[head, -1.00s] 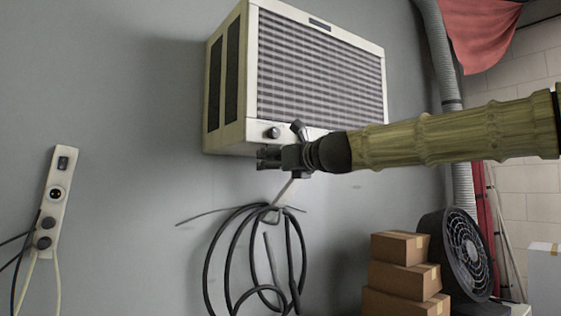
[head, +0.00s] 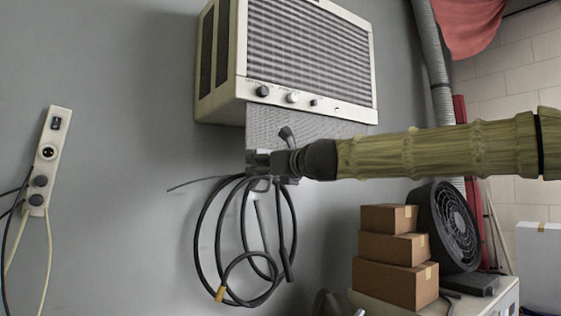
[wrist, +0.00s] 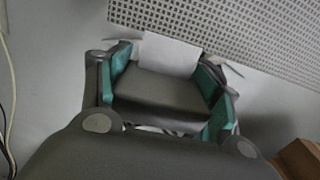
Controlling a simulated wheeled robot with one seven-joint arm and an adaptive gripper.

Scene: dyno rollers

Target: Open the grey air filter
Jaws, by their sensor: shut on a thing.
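The grey air filter (head: 318,126) is a perforated panel showing below the bottom edge of the air conditioner (head: 221,65) on the wall. In the wrist view the filter (wrist: 245,32) fills the upper right, with a pale flat tab (wrist: 170,52) at its lower edge. My gripper (head: 254,166) is at the lower left of the filter in the head view. In the wrist view its teal-padded fingers (wrist: 165,66) are on both sides of the tab and shut on it. The filter's upper part is hidden inside the unit.
A coiled black hose (head: 202,235) hangs on the wall below my gripper. A socket strip (head: 41,170) is at left. Stacked boxes (head: 395,285) and a black fan (head: 440,230) stand lower right. The wall at left is largely clear.

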